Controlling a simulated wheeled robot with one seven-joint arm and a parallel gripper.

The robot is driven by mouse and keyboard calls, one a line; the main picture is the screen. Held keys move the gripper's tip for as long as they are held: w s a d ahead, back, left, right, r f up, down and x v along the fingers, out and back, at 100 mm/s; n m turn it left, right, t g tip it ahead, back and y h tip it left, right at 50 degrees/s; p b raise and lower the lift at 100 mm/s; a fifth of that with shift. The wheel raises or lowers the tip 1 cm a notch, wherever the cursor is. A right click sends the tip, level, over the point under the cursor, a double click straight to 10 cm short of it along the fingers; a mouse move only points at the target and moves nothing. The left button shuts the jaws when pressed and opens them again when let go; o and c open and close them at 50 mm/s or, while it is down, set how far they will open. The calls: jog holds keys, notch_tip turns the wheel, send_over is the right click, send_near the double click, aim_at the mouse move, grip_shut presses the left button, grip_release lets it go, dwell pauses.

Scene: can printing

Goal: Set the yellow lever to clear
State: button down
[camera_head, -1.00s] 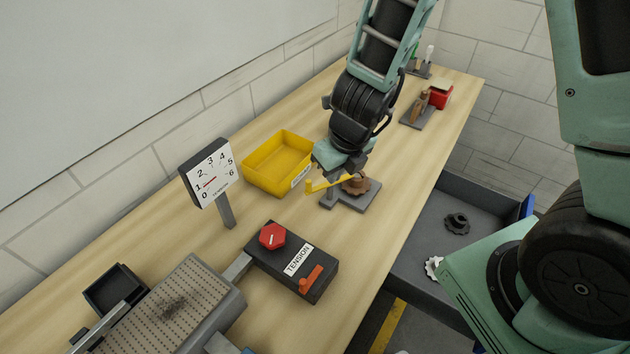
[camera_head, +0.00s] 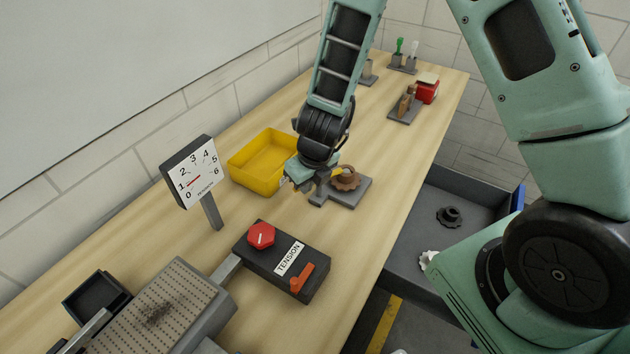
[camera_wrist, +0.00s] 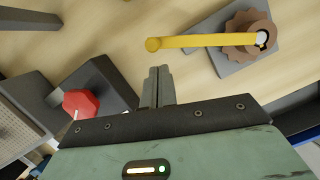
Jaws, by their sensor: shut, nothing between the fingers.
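The yellow lever (camera_wrist: 200,41) shows in the wrist view as a long bar with a round knob at its left end. Its right end meets a brown toothed gear (camera_wrist: 248,36) on a grey base plate (camera_wrist: 215,65). In the head view the gear (camera_head: 345,179) and base plate (camera_head: 352,192) sit on the bench, and most of the lever is hidden by my gripper. My gripper (camera_wrist: 160,72) is shut and empty, its fingertips just short of the lever's knob in the wrist view; I cannot tell whether they touch. In the head view it is left of the gear (camera_head: 309,193).
The black TENSION box (camera_head: 270,262) with a red knob (camera_head: 261,235) and orange lever is in front. A dial gauge (camera_head: 193,173) stands left. The bench between gripper and box is clear.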

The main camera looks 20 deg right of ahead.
jog(key=shift+w+a, duration=0.1)
jog(key=shift+w, duration=0.45)
jog(key=shift+w+a+m+p, duration=0.2)
jog(key=shift+w+m+p, duration=0.2)
jog(key=shift+m+p, duration=0.3)
jog(key=m, duration=0.1)
jog(key=w+m+h+p, duration=0.1)
jog(key=shift+w+a+r+m, duration=0.1)
jog(key=shift+w+a+m, duration=0.05)
jog(key=shift+a+m, duration=0.15)
jog(key=w+d+m+g+h, duration=0.1)
jog(key=w+d+m+h, duration=0.1)
jog(key=w+m, duration=0.4)
jog(key=shift+m, duration=2.7)
jog(key=shift+g, duration=0.3)
jog(key=shift+a, duration=0.1)
